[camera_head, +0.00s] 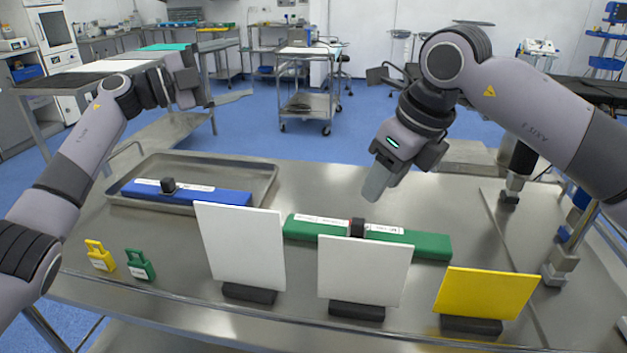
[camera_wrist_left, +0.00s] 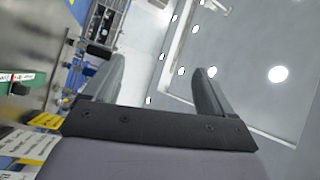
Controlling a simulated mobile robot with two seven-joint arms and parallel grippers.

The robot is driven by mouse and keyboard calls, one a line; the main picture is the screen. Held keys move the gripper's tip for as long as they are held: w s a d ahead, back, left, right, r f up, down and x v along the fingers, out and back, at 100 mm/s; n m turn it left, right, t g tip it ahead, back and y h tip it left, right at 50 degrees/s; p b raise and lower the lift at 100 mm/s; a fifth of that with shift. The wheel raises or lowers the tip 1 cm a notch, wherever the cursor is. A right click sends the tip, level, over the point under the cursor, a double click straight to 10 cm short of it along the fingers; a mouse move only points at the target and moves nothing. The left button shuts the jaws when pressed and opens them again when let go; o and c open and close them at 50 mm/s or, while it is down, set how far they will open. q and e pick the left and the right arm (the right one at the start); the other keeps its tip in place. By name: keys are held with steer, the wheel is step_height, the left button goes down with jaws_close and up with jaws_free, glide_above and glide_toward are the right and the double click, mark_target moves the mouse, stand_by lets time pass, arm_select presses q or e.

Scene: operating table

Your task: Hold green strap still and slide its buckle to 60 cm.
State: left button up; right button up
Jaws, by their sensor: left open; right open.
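The green strap (camera_head: 425,241) lies flat on the steel table, right of centre in the head view, with a white label strip along its top. Its dark buckle (camera_head: 357,227) sits near the middle of the strap; a white panel hides part of the strap's front. My right gripper (camera_head: 376,186) hangs above and behind the strap, a little right of the buckle, open and apart from it. My left gripper (camera_head: 188,84) is raised at the upper left, far from the strap. In the left wrist view its two fingers (camera_wrist_left: 160,82) are spread with nothing between them.
A blue strap (camera_head: 215,194) with a dark buckle (camera_head: 168,185) lies in a metal tray (camera_head: 270,178) at left. Two white panels (camera_head: 240,245) (camera_head: 362,272) and a yellow panel (camera_head: 487,294) stand along the front.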

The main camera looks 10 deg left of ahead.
arm_select(q)
steer(key=s+d+f+g, duration=0.1)
steer(key=d+f+g, duration=0.35)
steer(key=d, duration=0.45)
steer(key=n+g+y, duration=0.5)
steer(key=g+y, duration=0.2)
steer(key=y, duration=0.6)
glide_above(316, 225)
steer(key=d, duration=0.2)
steer(key=f, duration=1.1)
steer(key=shift+w+a, duration=0.25)
steer(key=shift+w, duration=0.1)
steer(key=shift+s+a+f+n+y, duration=0.15)
steer(key=shift+a+n+y, duration=0.25)
steer(key=shift+y, duration=0.2)
steer(key=shift+s+a+f+n+y, duration=0.15)
steer(key=shift+a+n+y, duration=0.1)
steer(key=shift+n+y, duration=0.25)
steer(key=shift+a+f, duration=0.1)
steer(key=shift+f, duration=3.45)
